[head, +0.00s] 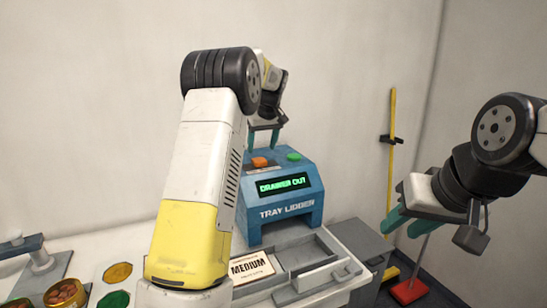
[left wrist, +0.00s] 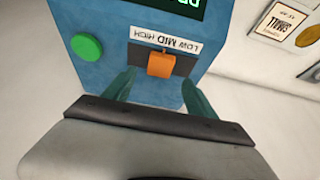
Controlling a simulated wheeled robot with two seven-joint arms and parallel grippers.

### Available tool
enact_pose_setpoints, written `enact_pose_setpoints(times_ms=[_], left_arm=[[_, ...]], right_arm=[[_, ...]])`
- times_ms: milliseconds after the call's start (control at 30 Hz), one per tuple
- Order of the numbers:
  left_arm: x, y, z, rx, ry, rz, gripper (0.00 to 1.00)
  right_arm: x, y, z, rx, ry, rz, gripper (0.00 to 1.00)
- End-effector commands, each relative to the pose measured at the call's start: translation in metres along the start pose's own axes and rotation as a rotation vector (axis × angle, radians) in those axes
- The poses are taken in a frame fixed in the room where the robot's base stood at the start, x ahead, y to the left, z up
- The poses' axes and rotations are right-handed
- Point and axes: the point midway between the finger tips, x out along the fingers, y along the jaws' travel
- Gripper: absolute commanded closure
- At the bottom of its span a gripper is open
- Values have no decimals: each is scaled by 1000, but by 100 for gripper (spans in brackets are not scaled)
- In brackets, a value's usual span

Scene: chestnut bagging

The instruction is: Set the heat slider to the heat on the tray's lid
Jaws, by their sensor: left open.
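The blue tray lidder (head: 285,200) stands at the middle; its screen reads "DRAWER OUT". On its top the orange heat slider knob (left wrist: 161,64) sits about mid-slot, by MID on the LOW MID HIGH label (left wrist: 167,46), which is upside down in the left wrist view. My left gripper (left wrist: 160,88) is open, its teal fingertips either side of the knob with gaps between; I cannot tell whether they touch it. A card (head: 251,266) reading "MEDIUM" lies by the drawer (head: 318,281); its small print is unreadable. No lid heat mark is legible. My right gripper (head: 410,226) is open and empty at right.
A green button (left wrist: 86,47) is beside the slider. A bowl of chestnuts (head: 66,294) is at lower left. A yellow pole (head: 391,140) and a red-based stand (head: 409,291) are at right.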

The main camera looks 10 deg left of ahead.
Motion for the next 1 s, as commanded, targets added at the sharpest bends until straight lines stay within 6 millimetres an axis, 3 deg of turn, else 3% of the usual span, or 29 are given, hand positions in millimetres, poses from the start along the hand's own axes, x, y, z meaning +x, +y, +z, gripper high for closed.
enact_pose_setpoints(times_ms=[300, 700, 767, 1000], left_arm=[[50, 0, 1, 1, -2, -1, 35], [60, 0, 1, 2, -1, 1, 35], [60, 0, 1, 2, -1, 1, 42], [60, 0, 1, 2, -1, 1, 90]], right_arm=[[0, 0, 0, 0, 0, 0, 64], [0, 0, 0, 0, 0, 0, 64], [0, 0, 0, 0, 0, 0, 64], [0, 0, 0, 0, 0, 0, 64]])
